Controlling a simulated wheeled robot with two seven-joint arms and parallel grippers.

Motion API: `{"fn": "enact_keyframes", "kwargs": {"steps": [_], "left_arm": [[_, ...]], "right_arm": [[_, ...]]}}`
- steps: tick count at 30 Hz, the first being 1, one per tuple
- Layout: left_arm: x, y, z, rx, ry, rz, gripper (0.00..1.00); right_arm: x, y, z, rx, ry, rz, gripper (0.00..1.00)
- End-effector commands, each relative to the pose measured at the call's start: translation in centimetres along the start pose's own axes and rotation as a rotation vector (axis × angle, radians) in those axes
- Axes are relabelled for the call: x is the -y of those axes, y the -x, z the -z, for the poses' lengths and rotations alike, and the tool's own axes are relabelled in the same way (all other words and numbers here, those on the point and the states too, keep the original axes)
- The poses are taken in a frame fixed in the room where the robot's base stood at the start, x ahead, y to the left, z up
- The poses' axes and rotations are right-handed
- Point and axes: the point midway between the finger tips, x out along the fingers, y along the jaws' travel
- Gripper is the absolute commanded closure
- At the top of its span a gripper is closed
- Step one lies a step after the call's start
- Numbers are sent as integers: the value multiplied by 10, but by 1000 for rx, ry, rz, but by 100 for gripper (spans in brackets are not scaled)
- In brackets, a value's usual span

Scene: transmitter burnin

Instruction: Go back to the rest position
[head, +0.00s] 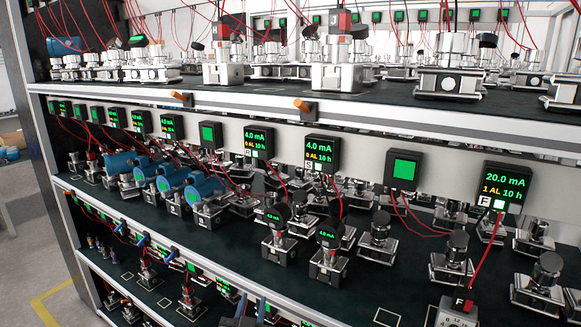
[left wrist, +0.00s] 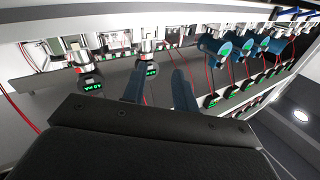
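My left gripper (head: 251,305) shows at the bottom edge of the head view, where only its two dark blue-grey fingertips reach in, in front of the lower shelf. In the left wrist view its fingers (left wrist: 160,80) stand apart with nothing held between them, so it is open and empty. Behind the fingers in that view are rack-mounted transmitters, including one with a lit green display (left wrist: 151,71). My right gripper is in neither view.
A multi-level rack fills the head view. Its middle shelf holds black-capped transmitters (head: 328,262), blue-headed ones (head: 203,190) and display boxes (head: 322,153) with red wires. A red-capped unit (head: 458,314) stands at the bottom right. Open floor (head: 30,255) lies at the left.

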Motion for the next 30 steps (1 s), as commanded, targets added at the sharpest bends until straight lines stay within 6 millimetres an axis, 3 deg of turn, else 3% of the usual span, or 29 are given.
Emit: {"fn": "enact_keyframes", "kwargs": {"steps": [1, 6, 12, 18, 30], "left_arm": [[8, 10, -26, 90, 9, 11, 71], [33, 56, -110, 404, 29, 26, 71], [50, 133, -192, 761, 43, -9, 71], [58, 196, -234, 997, 51, -64, 71], [64, 276, -266, 1256, 59, -156, 71]], "right_arm": [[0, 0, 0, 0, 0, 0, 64], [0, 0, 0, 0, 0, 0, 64], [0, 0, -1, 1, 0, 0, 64], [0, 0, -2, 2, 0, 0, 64], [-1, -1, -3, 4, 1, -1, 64]]}}
